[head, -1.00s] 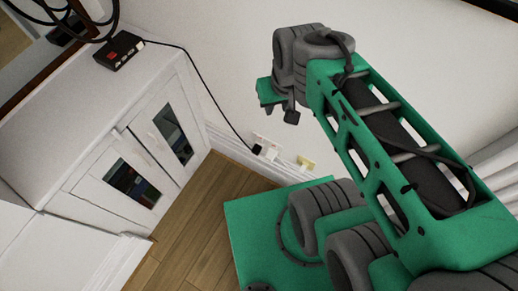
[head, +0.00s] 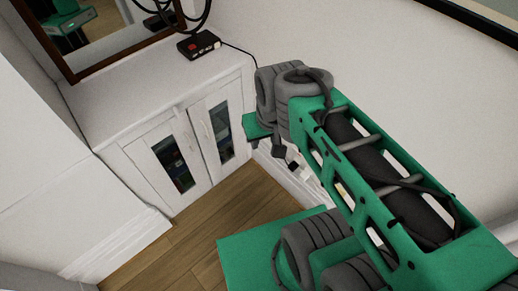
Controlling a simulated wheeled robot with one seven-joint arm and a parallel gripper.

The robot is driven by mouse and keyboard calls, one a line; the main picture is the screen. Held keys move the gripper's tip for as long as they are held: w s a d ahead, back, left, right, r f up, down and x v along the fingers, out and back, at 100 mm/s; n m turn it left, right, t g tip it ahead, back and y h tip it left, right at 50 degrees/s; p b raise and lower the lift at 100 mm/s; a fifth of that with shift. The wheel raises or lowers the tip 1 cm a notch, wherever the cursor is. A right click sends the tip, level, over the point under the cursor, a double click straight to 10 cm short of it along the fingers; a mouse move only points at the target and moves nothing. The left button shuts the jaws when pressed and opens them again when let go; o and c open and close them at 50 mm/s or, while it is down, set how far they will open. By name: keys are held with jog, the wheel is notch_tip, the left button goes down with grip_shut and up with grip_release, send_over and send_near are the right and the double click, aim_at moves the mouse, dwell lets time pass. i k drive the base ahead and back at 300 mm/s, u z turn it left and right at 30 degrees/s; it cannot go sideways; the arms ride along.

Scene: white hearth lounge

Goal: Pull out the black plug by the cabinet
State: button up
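The white cabinet (head: 180,150) with two glass-paned doors stands left of centre. A black cable (head: 240,54) runs from a small black box on its top, along the wall, and passes out of sight behind my arm. The black plug cannot be made out now; my arm's end covers that part of the wall. My gripper (head: 277,149) is at the arm's far end, in front of the wall just right of the cabinet. Its fingers are small and dark here, so their opening does not show. A pale wall fitting (head: 293,165) shows just beside it, partly covered.
The black box (head: 199,44) with a red mark sits on the cabinet top, below dark looped cords and a wood-framed mirror (head: 100,35). Bare wooden floor (head: 195,235) lies in front of the cabinet. My green base fills the lower middle.

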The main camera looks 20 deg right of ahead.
aim_at(225, 57)
jog(key=u, duration=0.7)
jog(key=i, duration=0.95)
jog(key=u, duration=0.25)
